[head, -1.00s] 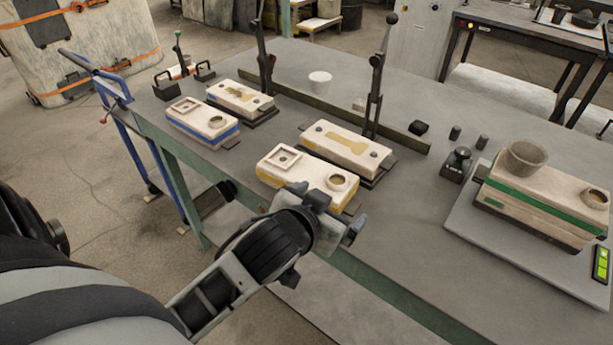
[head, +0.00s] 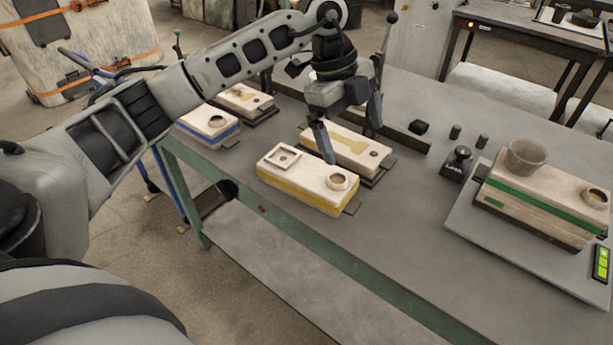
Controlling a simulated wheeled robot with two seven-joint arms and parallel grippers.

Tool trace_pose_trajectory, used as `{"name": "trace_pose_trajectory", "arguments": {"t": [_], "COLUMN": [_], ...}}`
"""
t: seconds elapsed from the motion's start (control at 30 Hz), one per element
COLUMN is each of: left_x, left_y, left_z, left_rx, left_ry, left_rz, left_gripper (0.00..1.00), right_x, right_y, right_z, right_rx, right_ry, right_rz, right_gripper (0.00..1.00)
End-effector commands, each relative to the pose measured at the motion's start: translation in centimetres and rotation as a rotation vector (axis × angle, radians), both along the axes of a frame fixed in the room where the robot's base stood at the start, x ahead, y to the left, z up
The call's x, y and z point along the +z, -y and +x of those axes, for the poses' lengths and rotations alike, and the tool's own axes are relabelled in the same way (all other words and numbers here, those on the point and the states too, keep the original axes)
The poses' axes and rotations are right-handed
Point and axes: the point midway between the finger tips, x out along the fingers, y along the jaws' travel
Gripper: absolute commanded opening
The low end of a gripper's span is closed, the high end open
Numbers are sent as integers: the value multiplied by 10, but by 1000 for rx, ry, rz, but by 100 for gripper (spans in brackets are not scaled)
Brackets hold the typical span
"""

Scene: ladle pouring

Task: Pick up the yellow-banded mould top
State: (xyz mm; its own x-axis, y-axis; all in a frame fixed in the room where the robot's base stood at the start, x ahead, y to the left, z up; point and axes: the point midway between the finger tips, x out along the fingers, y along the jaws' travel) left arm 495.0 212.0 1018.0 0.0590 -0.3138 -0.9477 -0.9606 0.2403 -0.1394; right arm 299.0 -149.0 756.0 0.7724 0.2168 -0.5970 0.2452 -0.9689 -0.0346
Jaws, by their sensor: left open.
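The yellow-banded mould top (head: 298,183) is a pale block with a yellow stripe along its front side. A square basin and a round rimmed hole are on its upper face. It lies near the table's front edge. My left gripper (head: 353,142) points down with its fingers spread and empty, above and behind the mould top's right end. In the picture, one fingertip overlaps the area just behind the round hole; I cannot tell whether it touches. My right gripper is not in view.
Behind the mould top lies a matching block with a yellowish cavity (head: 348,146) on a dark plate. A blue-banded block (head: 205,122) is at the left, partly behind my arm. A green-banded mould (head: 540,205) with a grey cup (head: 526,157) stands at the right. The table's middle front is clear.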

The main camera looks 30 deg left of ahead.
Motion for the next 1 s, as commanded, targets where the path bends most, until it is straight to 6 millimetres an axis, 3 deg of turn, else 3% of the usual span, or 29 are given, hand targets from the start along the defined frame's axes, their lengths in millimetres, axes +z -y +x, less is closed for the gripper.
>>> {"name": "trace_pose_trajectory", "arguments": {"t": [0.03,0.1,0.23,0.37,0.7,1.0], "left_x": [9,17,23,6,-63,-87], "left_y": [-28,-57,-84,-88,-87,-86], "left_z": [2,1,-3,-5,-5,-6], "left_rx": [79,171,265,279,274,272], "left_ry": [-26,-63,-101,-110,-108,-106], "left_rz": [99,203,300,317,311,310], "left_gripper": [100,100,100,100,100,100], "right_x": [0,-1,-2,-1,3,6], "right_y": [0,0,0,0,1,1], "right_z": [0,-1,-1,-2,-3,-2], "right_rx": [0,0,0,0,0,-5], "right_ry": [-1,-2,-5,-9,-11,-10], "right_rz": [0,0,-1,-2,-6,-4], "right_gripper": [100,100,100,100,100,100]}}
